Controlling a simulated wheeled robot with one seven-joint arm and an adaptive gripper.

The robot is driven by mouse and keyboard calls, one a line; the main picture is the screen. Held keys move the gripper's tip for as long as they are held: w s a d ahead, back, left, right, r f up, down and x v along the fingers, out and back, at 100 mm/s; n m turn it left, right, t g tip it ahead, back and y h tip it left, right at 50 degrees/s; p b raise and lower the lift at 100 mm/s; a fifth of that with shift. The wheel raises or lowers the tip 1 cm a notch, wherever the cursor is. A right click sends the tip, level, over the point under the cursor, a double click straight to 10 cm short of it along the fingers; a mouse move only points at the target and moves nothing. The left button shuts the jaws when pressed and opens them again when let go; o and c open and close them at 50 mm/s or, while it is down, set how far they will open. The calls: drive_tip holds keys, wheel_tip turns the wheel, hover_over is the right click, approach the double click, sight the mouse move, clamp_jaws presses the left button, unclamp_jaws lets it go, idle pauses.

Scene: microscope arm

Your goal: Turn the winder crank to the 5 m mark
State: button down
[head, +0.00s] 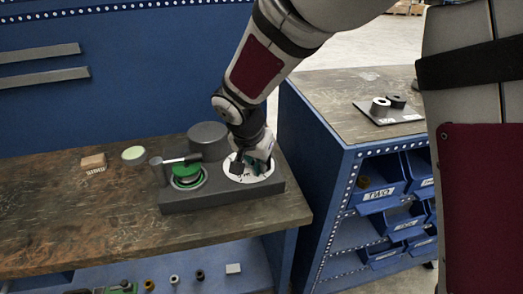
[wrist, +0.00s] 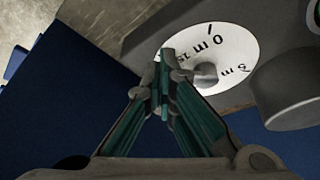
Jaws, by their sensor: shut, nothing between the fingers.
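The winder (head: 225,198) is a dark grey block on the wooden bench. It has a white dial (head: 262,178) on its right and a green spool (head: 186,171) with a grey bar over it on its left. In the wrist view the dial (wrist: 243,45) shows marks reading 0 m, 5 m and 15. A small grey rounded part, apparently the crank (wrist: 207,76), lies over the dial near the 5 m and 15 marks. Its exact pointing is unclear. My gripper (wrist: 167,58) is shut and empty, its tips beside this part; contact cannot be told. My gripper (head: 240,166) covers part of the dial in the head view.
A dark grey cylinder (head: 207,138) stands behind the winder. A pale green disc (head: 133,154) and a small wooden block (head: 94,162) lie to its left. A second bench (head: 345,95) with blue bins stands right, across a gap. The bench's left front is clear.

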drive_tip(key=shift+w+d+n, duration=0.3)
drive_tip(key=shift+d+n, duration=0.25)
drive_tip(key=shift+n, duration=0.15)
